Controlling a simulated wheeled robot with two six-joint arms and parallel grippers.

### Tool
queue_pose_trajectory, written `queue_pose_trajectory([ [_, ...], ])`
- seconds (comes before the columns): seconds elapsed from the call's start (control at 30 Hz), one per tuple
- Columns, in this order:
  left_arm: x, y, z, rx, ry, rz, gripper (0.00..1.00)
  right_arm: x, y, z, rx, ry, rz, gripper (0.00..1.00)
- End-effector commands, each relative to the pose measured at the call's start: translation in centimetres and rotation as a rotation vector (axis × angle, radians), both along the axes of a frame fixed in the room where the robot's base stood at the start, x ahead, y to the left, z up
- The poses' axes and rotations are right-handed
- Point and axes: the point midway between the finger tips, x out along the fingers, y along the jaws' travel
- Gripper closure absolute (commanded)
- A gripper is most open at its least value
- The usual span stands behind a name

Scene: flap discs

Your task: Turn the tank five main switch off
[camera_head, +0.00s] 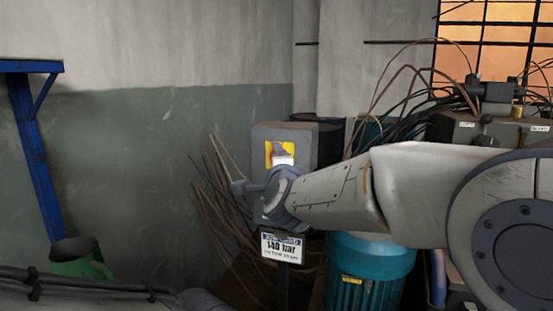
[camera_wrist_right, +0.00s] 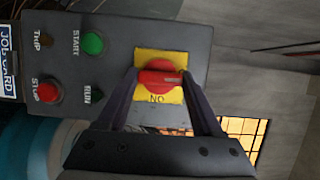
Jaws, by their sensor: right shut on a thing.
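The main switch (camera_wrist_right: 160,77) is a red rotary handle on a yellow plate (camera_wrist_right: 144,57) on a grey control box (camera_wrist_right: 115,40). In the right wrist view its handle lies across the picture, and letters like "NO" show below it. My right gripper (camera_wrist_right: 161,75) is shut on the red handle, one finger at each end. In the head view, the box (camera_head: 325,145) stands near the middle with its yellow plate, and my right arm reaches it from the right; the fingers there are hard to make out. No tank number is readable. My left gripper is out of view.
Beside the switch are a green START button (camera_wrist_right: 93,43), a red STOP button (camera_wrist_right: 47,91) and small TRIP and RUN lamps.

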Motion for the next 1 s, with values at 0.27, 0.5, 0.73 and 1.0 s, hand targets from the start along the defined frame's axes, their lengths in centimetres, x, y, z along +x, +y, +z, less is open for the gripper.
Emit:
queue_pose_trajectory([
  [0.27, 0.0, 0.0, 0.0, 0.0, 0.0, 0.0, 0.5, 0.0, 0.1, 0.0, -0.005, -0.001, 0.003, 0.88],
  [0.5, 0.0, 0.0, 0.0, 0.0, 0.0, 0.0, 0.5, 0.0, 0.0, 0.0, -0.003, -0.001, 0.001, 0.03],
  [0.73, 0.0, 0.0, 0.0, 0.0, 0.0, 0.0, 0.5, -0.4, 0.0, 0.0, -0.002, -0.001, 0.001, 0.03],
  [1.0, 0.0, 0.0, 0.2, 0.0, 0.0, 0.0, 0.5, -4.9, -0.3, 0.2, 0.0, -0.003, 0.003, 0.03],
])
